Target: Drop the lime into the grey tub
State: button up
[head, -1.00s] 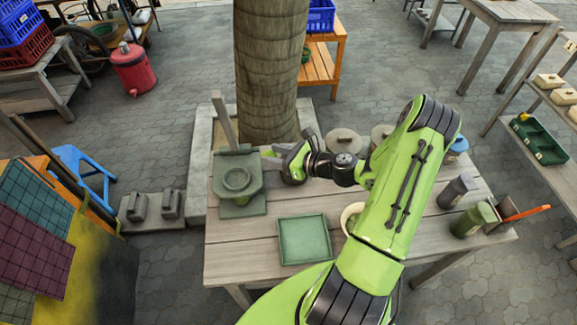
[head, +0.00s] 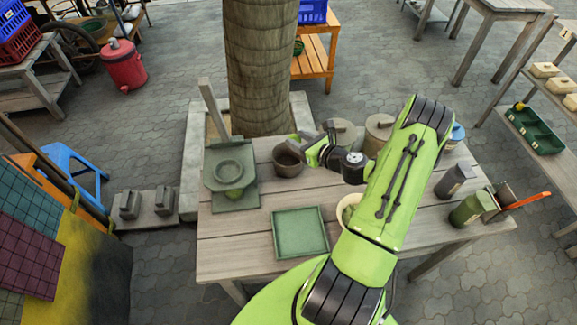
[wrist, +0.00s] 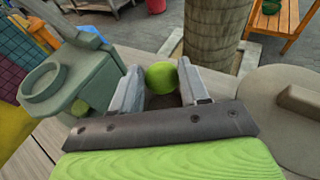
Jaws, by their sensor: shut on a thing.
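My gripper (wrist: 162,88) is shut on the lime (wrist: 161,75), a round green fruit held between the two fingertips in the wrist view. In the head view my gripper (head: 302,143) is above the back of the table, right of the green press stand; the lime is hard to make out there. A dark brownish-grey open tub (head: 288,160) stands just below and left of the gripper in that view.
The green press stand (head: 231,180) has a raised ring and a green round thing under it. A green square tray (head: 300,238) lies in front. Lidded grey-brown pots (head: 378,130) stand right of my gripper. My arm partly hides a pale bowl (head: 348,205).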

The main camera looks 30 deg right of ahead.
jog(key=shift+f, duration=0.8)
jog(key=o, duration=1.2)
jog(key=shift+s+r, duration=0.1)
jog(key=v, duration=1.5)
jog(key=shift+s+p, duration=0.3)
jog(key=shift+p, duration=0.05)
